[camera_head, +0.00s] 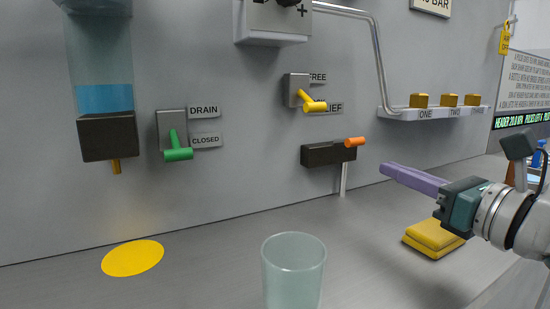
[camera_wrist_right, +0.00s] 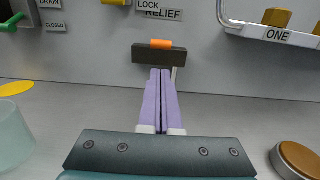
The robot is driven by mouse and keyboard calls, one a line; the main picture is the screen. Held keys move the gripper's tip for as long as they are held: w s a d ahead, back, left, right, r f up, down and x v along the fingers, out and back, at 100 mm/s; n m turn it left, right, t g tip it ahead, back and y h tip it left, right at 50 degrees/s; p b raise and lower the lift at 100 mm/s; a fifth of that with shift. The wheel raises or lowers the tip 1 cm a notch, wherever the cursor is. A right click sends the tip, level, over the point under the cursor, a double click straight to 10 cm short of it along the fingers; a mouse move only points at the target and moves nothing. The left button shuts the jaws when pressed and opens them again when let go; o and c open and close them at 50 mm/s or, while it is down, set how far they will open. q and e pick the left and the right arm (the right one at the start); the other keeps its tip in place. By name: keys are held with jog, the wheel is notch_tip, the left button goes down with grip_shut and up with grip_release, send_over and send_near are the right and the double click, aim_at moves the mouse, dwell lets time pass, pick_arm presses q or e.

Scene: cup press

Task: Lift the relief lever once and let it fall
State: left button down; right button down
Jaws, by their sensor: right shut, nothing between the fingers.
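The relief lever is a dark block with an orange tip (camera_head: 355,142) on the grey wall, below a RELIEF label. In the right wrist view the orange tip (camera_wrist_right: 161,44) lies straight ahead of my fingers. My right gripper (camera_head: 386,169) has long lilac fingers, shut and empty. They reach in from the right, with tips a little right of and below the lever, apart from it in the head view. A yellow-tipped lever (camera_head: 314,105) sits above, by a FREE label; a LOCK label (camera_wrist_right: 149,5) shows in the wrist view. My left gripper is out of view.
A green drain lever (camera_head: 178,154) is by the CLOSED label. A clear cup (camera_head: 293,270) stands on the bench in front. A yellow pad (camera_head: 434,238) lies below my right gripper. A shelf (camera_head: 435,114) with yellow blocks and a pipe is at right. A yellow disc (camera_head: 132,258) marks the bench.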

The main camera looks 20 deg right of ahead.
aim_at(345, 142)
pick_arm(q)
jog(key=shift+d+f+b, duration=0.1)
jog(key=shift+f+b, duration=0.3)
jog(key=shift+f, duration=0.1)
pick_arm(e)
jog(key=w, duration=0.6)
jog(key=shift+w+a+r, duration=0.15)
jog(key=shift+w+a, duration=0.1)
jog(key=shift+w, duration=0.05)
